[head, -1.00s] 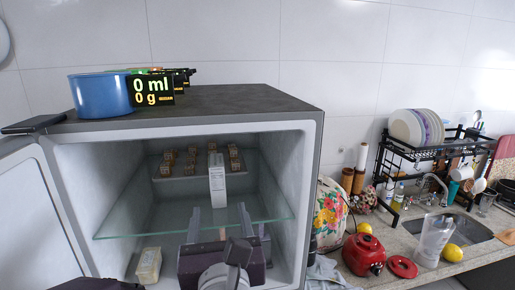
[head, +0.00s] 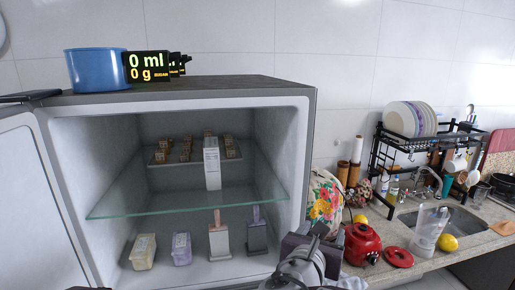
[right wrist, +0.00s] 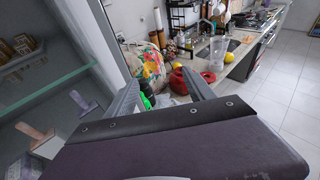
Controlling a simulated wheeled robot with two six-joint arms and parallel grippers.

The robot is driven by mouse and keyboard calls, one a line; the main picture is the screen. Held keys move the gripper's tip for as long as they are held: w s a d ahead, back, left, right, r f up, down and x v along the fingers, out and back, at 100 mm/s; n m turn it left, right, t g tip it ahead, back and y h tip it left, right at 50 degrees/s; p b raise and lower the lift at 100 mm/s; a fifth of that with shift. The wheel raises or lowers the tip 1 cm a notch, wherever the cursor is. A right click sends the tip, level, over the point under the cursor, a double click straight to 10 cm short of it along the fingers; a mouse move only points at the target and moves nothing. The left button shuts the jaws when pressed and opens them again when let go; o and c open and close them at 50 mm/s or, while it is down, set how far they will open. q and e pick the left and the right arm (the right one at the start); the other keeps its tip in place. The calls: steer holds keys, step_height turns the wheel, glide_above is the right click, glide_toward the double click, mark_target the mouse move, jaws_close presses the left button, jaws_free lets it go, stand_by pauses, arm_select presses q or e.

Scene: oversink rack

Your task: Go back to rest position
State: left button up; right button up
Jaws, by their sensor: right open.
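My right gripper (head: 326,236) is outside the open fridge, by its front right edge. In the right wrist view its two fingers (right wrist: 163,92) are spread with nothing between them. They point toward the counter. The open fridge (head: 300,190) holds a glass shelf (head: 190,190) with a tall white carton (head: 212,165). Below the shelf stand a yellowish tub (head: 143,253), a purple tub (head: 181,249) and two upright bars on sticks, one pale (head: 219,242) and one dark (head: 256,235). My left gripper does not show.
A blue pot (head: 97,70) stands on the fridge top. Right of the fridge, the counter holds a flowered round item (head: 325,200), a red pot (head: 362,247), its lid (head: 399,257), a clear jug (head: 430,228) and a lemon (head: 447,243). A black dish rack (head: 385,150) spans the sink.

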steer(key=s+d+f+m+g+b, duration=0.2)
steer(key=s+d+f+m+g, duration=0.25)
steer(key=f, duration=0.45)
steer(key=s+d+f+m+g+b, duration=0.1)
steer(key=s+d+f+m+g, duration=0.3)
steer(key=f, duration=0.4)
steer(key=s+d+f+m+g+b, duration=0.25)
steer(key=s+d+f+m, duration=0.2)
steer(key=f, duration=0.45)
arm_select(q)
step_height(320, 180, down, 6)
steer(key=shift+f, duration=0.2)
arm_select(e)
steer(key=s+a+f+m+y, duration=0.1)
steer(key=a+f+m+y, duration=0.2)
steer(key=m, duration=0.6)
steer(key=s+a+f+m+g+y, duration=0.1)
steer(key=a+f+m+y, duration=0.3)
steer(key=a+m, duration=0.3)
steer(key=shift+s+f+m, duration=0.25)
steer(key=shift+f+m, duration=0.1)
steer(key=shift+m, duration=0.85)
